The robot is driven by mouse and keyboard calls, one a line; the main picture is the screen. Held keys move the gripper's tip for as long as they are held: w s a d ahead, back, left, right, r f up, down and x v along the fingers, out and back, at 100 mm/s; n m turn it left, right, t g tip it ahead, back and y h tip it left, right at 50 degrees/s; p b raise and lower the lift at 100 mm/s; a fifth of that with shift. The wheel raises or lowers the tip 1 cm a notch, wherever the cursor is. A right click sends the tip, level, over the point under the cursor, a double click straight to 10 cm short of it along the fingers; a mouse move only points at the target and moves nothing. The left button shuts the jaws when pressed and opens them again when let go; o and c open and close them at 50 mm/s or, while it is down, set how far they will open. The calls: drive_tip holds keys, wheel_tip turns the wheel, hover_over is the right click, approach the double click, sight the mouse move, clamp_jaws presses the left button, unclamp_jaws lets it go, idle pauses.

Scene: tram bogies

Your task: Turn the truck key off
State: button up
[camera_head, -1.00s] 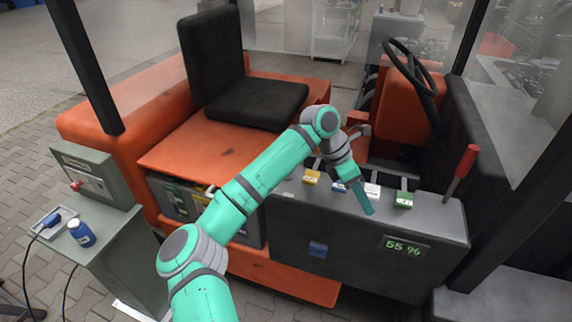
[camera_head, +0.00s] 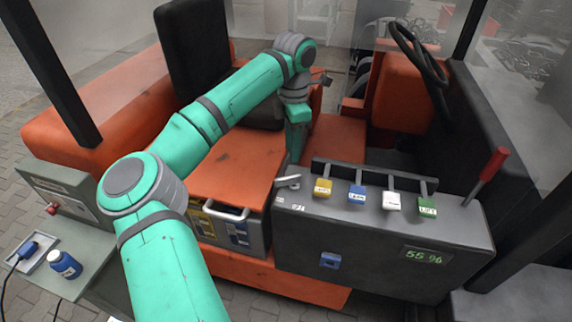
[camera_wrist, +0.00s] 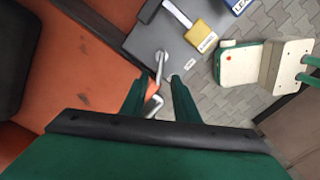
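The silver truck key (camera_head: 288,182) sits at the left end of the grey control panel (camera_head: 380,235). In the wrist view the key (camera_wrist: 160,62) shows just beyond my fingertips, roughly in line with the gap between them. My gripper (camera_wrist: 157,80) is open, with one green finger on each side of the gap and nothing held. In the head view my gripper (camera_head: 295,158) points down just above and behind the key. I cannot tell whether a finger touches the key.
Yellow (camera_head: 323,187), blue (camera_head: 357,194), white (camera_head: 391,200) and green (camera_head: 427,206) levers stand to the key's right. A red lever (camera_head: 489,175) is at the panel's far right. A battery handle (camera_head: 226,212) is left of the panel. A black seat (camera_head: 195,50) stands behind the arm.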

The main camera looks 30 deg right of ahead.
sight(293, 176)
drive_tip(key=f, duration=0.9)
drive_tip(key=shift+s+d+f, duration=0.15)
drive_tip(key=shift+s+f, duration=0.15)
drive_tip(key=shift+f, duration=0.05)
drive_tip(key=shift+w+f, duration=0.15)
drive_tip(key=shift+f, duration=0.3)
clamp_jaws()
